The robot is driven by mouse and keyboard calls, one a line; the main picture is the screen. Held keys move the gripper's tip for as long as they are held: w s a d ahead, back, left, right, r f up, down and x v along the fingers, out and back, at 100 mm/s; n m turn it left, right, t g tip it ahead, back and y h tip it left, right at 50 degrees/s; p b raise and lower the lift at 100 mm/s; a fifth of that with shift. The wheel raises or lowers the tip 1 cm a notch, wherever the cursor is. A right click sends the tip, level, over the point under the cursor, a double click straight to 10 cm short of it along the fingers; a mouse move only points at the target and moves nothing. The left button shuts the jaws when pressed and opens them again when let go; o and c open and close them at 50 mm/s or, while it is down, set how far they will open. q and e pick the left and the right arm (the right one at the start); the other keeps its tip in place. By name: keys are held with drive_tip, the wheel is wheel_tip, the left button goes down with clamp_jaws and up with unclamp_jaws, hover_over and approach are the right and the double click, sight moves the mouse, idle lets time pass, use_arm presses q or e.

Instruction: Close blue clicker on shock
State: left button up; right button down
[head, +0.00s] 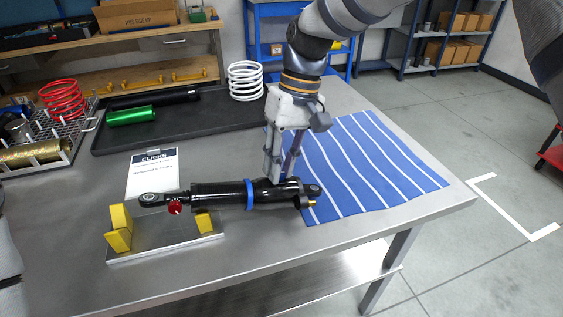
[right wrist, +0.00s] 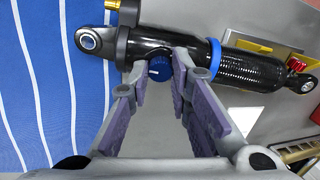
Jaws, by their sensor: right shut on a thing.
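The black shock (head: 222,196) lies across a metal stand at the table's front, and it also shows in the right wrist view (right wrist: 255,72). The blue clicker (right wrist: 160,69) is a small ribbed knob under the shock's end block; my gripper hides it in the head view. My right gripper (head: 276,181) comes down from above at that end. In the right wrist view its fingers (right wrist: 162,80) are on either side of the blue clicker, shut on it. A red knob (head: 174,207) and a gold knob (head: 312,203) sit towards opposite ends. My left gripper is not in view.
A blue striped cloth (head: 375,165) lies right of the shock. A card (head: 153,175) lies behind it. A dark tray (head: 195,118) holds a green cylinder (head: 131,116) and a white spring (head: 245,82). Yellow blocks (head: 119,228) stand on the metal stand (head: 165,248). The front left table is clear.

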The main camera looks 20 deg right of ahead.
idle(0.5)
drive_tip(key=c, duration=1.4)
unclamp_jaws()
drive_tip(key=shift+c, duration=0.2)
drive_tip(key=v, duration=1.2)
drive_tip(key=shift+a, duration=0.1)
